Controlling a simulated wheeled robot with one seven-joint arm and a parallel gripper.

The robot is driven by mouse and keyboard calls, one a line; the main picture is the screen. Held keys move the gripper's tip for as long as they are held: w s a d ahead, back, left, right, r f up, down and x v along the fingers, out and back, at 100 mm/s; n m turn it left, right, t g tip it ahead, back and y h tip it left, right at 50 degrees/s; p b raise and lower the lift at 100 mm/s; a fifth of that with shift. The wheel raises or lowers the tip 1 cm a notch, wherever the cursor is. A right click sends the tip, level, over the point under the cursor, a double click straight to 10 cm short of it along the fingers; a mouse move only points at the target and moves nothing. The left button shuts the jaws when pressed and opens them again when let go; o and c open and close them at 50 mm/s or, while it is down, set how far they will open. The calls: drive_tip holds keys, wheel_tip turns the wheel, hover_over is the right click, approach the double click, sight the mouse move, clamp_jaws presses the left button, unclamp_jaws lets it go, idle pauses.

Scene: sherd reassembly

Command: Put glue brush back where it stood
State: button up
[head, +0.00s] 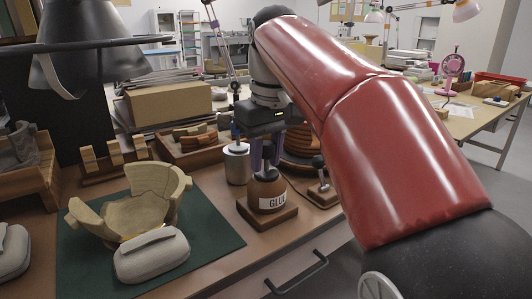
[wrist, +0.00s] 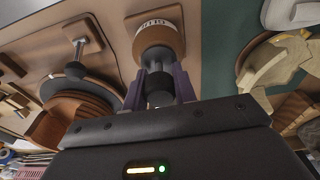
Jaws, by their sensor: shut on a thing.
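The glue pot (head: 266,190), a brown round jar with a GLUE label, stands on a small square wooden base (head: 266,214) near the table's front edge. It also shows in the wrist view (wrist: 158,40). My gripper (head: 266,160) points down right above the pot. Its purple fingers are shut on the dark handle of the glue brush (wrist: 159,88). The brush lines up with the pot's neck and its lower end is hidden there. I cannot tell how deep it sits in the pot.
A light cup (head: 237,165) stands close behind the pot, left of my gripper. A small clamp stand (head: 320,180) is to the right. A partly assembled bowl (head: 130,205) and a grey cushion (head: 151,255) rest on a green mat (head: 80,270) at left. A drawer handle (head: 297,275) juts out in front.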

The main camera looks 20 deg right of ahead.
drive_tip(key=o, duration=0.9)
drive_tip(key=shift+c, duration=0.2)
drive_tip(key=r+p, duration=0.1)
drive_tip(key=r, duration=0.4)
drive_tip(key=s+r+p, duration=0.1)
drive_tip(key=r, duration=0.1)
drive_tip(key=shift+d+r+p, duration=0.15)
drive_tip(key=shift+r+p, duration=0.15)
drive_tip(key=shift+r, duration=0.05)
